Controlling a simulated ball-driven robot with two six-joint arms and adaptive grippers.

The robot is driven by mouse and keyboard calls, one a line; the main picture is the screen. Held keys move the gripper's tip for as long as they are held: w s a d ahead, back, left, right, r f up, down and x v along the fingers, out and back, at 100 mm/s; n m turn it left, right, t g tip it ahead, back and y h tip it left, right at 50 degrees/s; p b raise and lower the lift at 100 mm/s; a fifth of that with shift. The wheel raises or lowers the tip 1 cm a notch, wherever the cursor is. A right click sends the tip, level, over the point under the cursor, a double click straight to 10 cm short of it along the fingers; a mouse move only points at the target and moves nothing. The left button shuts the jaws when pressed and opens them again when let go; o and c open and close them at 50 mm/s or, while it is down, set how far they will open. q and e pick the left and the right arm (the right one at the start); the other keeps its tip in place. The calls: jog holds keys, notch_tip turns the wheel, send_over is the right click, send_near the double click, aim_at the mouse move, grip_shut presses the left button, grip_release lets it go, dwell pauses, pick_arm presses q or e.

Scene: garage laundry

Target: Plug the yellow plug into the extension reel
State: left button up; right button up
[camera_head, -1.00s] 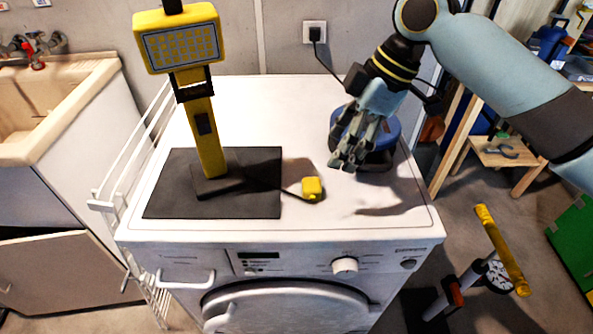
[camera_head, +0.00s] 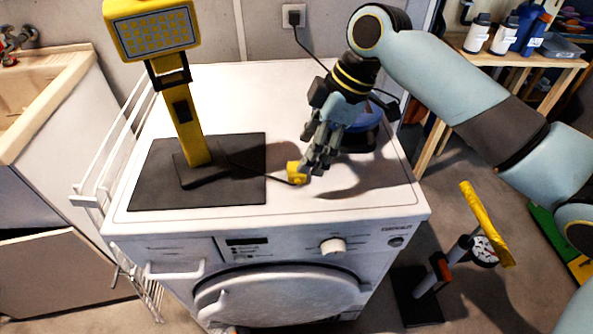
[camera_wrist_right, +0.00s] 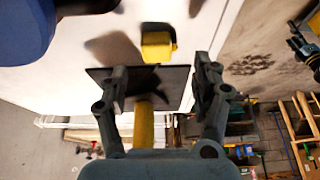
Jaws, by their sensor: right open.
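The yellow plug (camera_head: 295,172) lies on top of the white washing machine, just off the dark mat's right edge, with a dark cable running to the work lamp. My right gripper (camera_head: 311,169) is low beside the plug and partly overlaps it in the head view. In the right wrist view, the open jaws (camera_wrist_right: 161,72) are apart and the plug (camera_wrist_right: 157,46) shows beyond and between the fingertips, not gripped. The blue extension reel (camera_head: 368,122) stands behind my right gripper, which partly hides it; its sockets cannot be made out. It also shows in the wrist view (camera_wrist_right: 28,28). My left gripper is out of view.
A yellow work lamp (camera_head: 186,128) stands on the dark mat (camera_head: 235,188). A black plug sits in the wall socket (camera_head: 293,15), its cable running down behind my arm. The washing machine top (camera_head: 245,90) is clear behind the mat. A white rack (camera_head: 118,150) stands at left.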

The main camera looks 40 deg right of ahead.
aim_at(294, 177)
jog(key=shift+w+x, duration=0.15)
jog(key=shift+x, duration=1.15)
jog(key=shift+w+x, duration=0.1)
jog(key=shift+x, duration=1.2)
jog(key=c, duration=1.2)
